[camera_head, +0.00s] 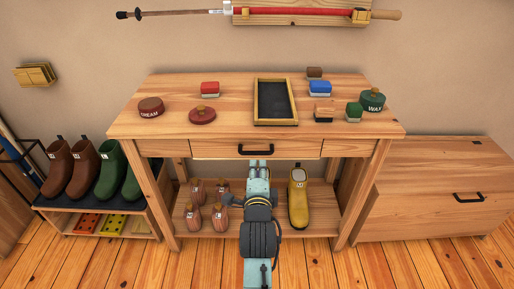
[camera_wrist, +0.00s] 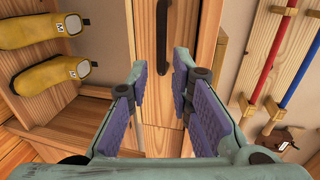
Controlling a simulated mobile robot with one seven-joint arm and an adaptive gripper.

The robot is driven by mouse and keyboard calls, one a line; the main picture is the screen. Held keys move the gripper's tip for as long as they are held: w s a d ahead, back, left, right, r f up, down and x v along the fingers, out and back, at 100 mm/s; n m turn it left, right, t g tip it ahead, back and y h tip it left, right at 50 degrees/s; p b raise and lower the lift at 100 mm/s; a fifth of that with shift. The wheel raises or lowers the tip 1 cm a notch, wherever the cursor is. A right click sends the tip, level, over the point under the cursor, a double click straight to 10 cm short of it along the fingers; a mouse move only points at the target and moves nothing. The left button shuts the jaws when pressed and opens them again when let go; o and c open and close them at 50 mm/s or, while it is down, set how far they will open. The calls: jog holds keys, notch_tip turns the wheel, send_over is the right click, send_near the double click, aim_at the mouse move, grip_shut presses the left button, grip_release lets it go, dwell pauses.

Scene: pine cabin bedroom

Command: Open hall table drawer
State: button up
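The wooden hall table (camera_head: 225,98) stands against the wall, with a drawer (camera_head: 215,149) in the middle of its front. The drawer front looks level with the panels beside it. It has a dark bar handle (camera_head: 255,151), which shows lengthwise between my fingers in the wrist view (camera_wrist: 161,45). My gripper (camera_head: 258,164) is in front of the drawer, just below the handle in the head view. In the wrist view my gripper (camera_wrist: 160,72) is open, its purple pads wide apart and empty. The handle appears beyond the fingertips; contact is not visible.
Brushes, round tins and a framed dark tray (camera_head: 275,122) lie on the tabletop. Below, the shelf holds yellow boots (camera_head: 298,198) and several brown shoe forms (camera_head: 194,217). A boot rack (camera_head: 75,209) stands left, a wooden chest (camera_head: 425,215) right.

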aim_at(257, 154)
jog(key=p+x, duration=0.1)
jog(key=x, duration=0.9)
jog(key=shift+w+p, duration=0.15)
jog(key=shift+p, duration=0.15)
jog(key=shift+c, duration=0.2)
grip_shut()
